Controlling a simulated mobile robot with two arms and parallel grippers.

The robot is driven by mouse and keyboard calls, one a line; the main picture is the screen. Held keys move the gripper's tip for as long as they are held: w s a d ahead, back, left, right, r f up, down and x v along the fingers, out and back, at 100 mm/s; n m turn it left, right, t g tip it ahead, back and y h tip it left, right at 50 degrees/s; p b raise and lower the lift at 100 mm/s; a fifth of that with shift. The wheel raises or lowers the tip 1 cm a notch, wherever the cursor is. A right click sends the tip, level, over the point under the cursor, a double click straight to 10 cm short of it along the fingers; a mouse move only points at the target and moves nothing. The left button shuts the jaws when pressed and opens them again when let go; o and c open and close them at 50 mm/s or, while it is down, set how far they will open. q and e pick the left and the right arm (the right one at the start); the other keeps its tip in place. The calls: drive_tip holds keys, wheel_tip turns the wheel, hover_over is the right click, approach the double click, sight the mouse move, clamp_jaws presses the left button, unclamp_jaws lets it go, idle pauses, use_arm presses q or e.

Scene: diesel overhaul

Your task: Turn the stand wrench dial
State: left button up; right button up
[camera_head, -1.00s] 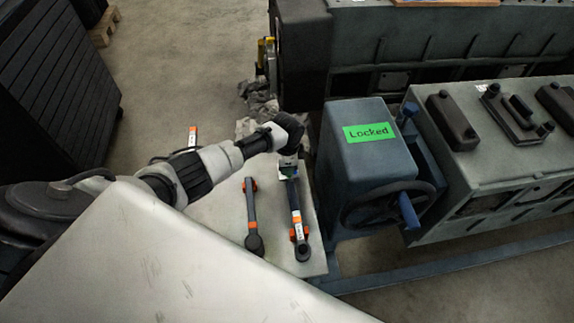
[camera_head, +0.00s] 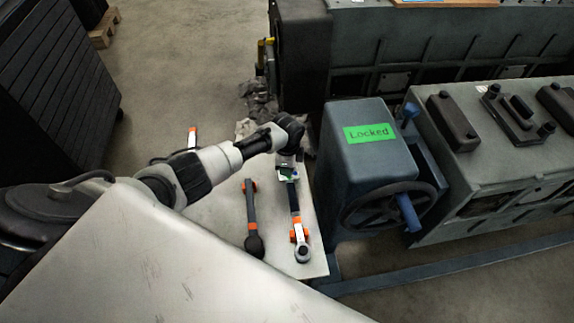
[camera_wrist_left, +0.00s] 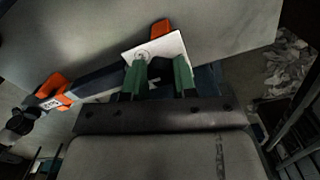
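The stand wrench (camera_head: 294,200) lies on the light stand top, its round head (camera_head: 302,253) toward the front. My left gripper (camera_head: 287,172) is over its far end, where the dial would be; the gripper hides most of that end. In the left wrist view, the two green fingers (camera_wrist_left: 160,75) stand apart at the wrench's end, with a white piece with a round mark (camera_wrist_left: 142,55) at their tips. The dark shaft (camera_wrist_left: 95,82) runs off to the left. Whether the fingers grip the end does not show. My right gripper is not in view.
A second wrench (camera_head: 251,215) lies beside it on the stand top (camera_head: 275,235). A blue-grey housing with a green "Locked" label (camera_head: 369,133) and a handwheel (camera_head: 385,210) stands close on the right. A dark cabinet (camera_head: 55,80) is at the left.

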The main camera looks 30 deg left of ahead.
use_arm(q)
drive_tip(key=o, duration=0.5)
wheel_tip(320, 180, up, 11)
drive_tip(key=shift+f, duration=0.1)
idle(0.3)
drive_tip(key=shift+s, duration=0.1)
idle(0.3)
